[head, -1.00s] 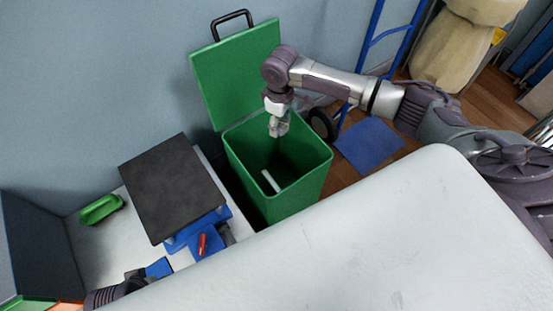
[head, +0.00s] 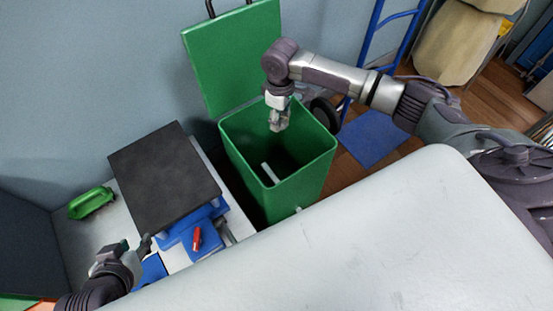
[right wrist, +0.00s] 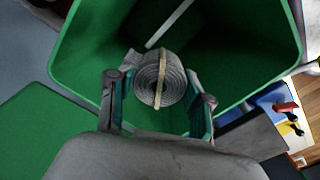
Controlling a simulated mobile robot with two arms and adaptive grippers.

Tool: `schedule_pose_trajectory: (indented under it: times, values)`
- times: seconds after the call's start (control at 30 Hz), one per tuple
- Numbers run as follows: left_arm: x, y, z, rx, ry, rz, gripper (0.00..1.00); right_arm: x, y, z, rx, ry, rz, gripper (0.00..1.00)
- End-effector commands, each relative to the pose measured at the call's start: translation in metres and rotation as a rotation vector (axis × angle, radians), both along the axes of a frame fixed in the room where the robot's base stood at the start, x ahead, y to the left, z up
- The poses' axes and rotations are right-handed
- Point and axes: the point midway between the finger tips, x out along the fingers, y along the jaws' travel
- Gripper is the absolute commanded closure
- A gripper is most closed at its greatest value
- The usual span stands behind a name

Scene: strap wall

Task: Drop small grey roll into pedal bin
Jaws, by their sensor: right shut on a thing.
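The small grey roll (right wrist: 160,80), wound in layers with a pale band across it, sits between the fingers of my right gripper (right wrist: 158,100) in the right wrist view. In the head view, my right gripper (head: 279,121) points down over the opening of the green pedal bin (head: 318,172), shut on the roll, which is hard to make out there. The bin's lid (head: 232,60) stands open against the wall. A white strip (head: 270,172) shows inside the bin. My left gripper (head: 125,252) is low at the left, by the dark plate; its fingers are too small to read.
A dark square plate (head: 163,180) on a blue base stands left of the bin, with a red-handled item (head: 197,238) in front. A green brush-like object (head: 91,202) lies further left. A large pale surface (head: 370,240) fills the foreground. A blue hand truck (head: 385,35) stands behind.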

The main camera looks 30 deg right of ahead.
Motion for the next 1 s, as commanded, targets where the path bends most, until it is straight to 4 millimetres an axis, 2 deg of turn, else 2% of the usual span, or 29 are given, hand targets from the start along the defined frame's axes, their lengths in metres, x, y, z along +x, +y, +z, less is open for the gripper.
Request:
schedule_pose_trajectory:
  times: [0.37,0.6,1.0]
  values:
    - [0.043,-0.016,0.031,-0.062,-0.278,-0.021,0.60,0.000,0.000,-0.010,-0.001,-0.001,0.000,0.84]
    - [0.065,-0.027,0.059,-0.107,-0.472,-0.034,0.60,0.000,0.000,-0.016,-0.001,-0.001,0.000,0.84]
    - [0.084,-0.040,0.116,-0.190,-0.809,-0.054,0.60,0.000,0.000,-0.025,-0.001,-0.001,0.000,0.84]
